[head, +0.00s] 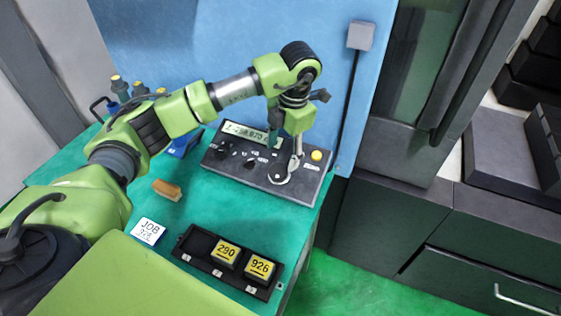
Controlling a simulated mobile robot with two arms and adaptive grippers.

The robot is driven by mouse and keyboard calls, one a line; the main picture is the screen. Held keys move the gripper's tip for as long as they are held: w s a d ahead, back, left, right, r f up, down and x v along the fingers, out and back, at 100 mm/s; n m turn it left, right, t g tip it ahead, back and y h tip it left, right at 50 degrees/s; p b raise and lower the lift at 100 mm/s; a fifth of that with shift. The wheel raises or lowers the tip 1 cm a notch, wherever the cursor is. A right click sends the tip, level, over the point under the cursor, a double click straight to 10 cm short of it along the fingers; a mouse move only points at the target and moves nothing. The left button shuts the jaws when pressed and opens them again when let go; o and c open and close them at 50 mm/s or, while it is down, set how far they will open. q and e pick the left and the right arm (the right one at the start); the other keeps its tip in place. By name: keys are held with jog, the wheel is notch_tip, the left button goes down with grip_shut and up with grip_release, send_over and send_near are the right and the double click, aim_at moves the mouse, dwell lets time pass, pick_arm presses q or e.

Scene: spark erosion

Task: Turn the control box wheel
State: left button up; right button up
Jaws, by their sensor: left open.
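The dark control box (225,166) sits at the back of the green table, with a lit display (250,132) reading a number, small dark knobs and a yellow button (316,155). My left gripper (287,152) points down over the wheel from above, open. I cannot tell whether its fingers touch the wheel. My right gripper is not in view.
A black tray (207,270) with yellow blocks 290 and 926 lies at the table front. A JOB card (148,231) and a brown block (167,189) lie left of it. Bottles (119,88) stand at the back left. A blue panel (200,42) rises behind the box.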

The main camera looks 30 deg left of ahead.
pick_arm(q)
jog(key=r, duration=0.5)
jog(key=shift+d, duration=0.4)
jog(key=shift+s+f, duration=0.1)
jog(key=shift+f, duration=0.05)
